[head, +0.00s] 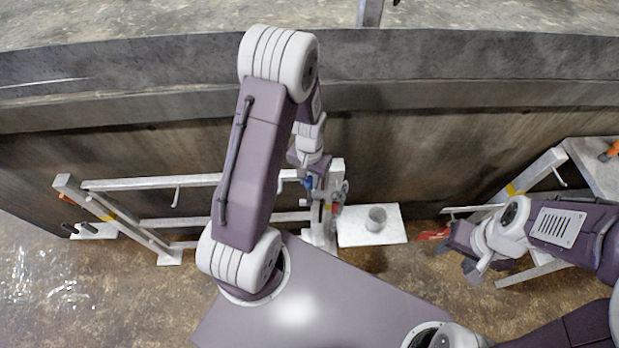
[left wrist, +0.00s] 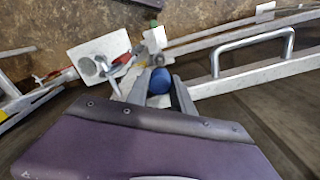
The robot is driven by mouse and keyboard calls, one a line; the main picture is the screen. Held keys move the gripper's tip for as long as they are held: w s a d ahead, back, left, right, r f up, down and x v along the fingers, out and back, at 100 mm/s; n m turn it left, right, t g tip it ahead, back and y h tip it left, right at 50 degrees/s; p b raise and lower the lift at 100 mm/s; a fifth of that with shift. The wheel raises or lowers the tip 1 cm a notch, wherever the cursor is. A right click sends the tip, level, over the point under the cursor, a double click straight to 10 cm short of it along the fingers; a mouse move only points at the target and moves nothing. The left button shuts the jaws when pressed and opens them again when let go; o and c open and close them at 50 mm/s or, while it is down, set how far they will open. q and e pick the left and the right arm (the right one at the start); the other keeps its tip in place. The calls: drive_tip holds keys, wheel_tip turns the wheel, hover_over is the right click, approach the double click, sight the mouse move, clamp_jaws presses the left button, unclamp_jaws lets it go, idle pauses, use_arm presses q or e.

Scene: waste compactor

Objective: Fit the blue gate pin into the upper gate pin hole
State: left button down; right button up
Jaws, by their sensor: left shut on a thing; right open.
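The blue gate pin (left wrist: 159,82) sits between the two grey fingers of my left gripper (left wrist: 162,92) in the left wrist view, seen end-on. In the head view the left gripper (head: 313,178) is shut on the pin (head: 308,182), beside the latch end of the white gate (head: 150,183). The white post (head: 336,172) there carries small metal fittings. I cannot make out the upper gate pin hole, nor whether the pin touches the post. My right gripper (head: 474,268) is open and empty at the right, away from the gate.
A white plate (head: 352,238) with a grey metal cup (head: 376,217) stands right of the post. A red-handled item (left wrist: 122,62) hangs near the post. A red object (head: 433,235) lies by my right gripper. A white frame (head: 535,178) stands at right; a dark wall (head: 420,150) runs behind.

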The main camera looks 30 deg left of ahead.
sight(310, 192)
use_arm(q)
drive_tip(key=shift+f+b, duration=3.1)
drive_tip(key=shift+f, duration=1.25)
idle(0.5)
drive_tip(key=c, duration=1)
unclamp_jaws()
drive_tip(key=shift+w+r, duration=0.1)
drive_tip(key=shift+c, duration=0.5)
wheel_tip(310, 192, up, 7)
drive_tip(key=p, duration=0.7)
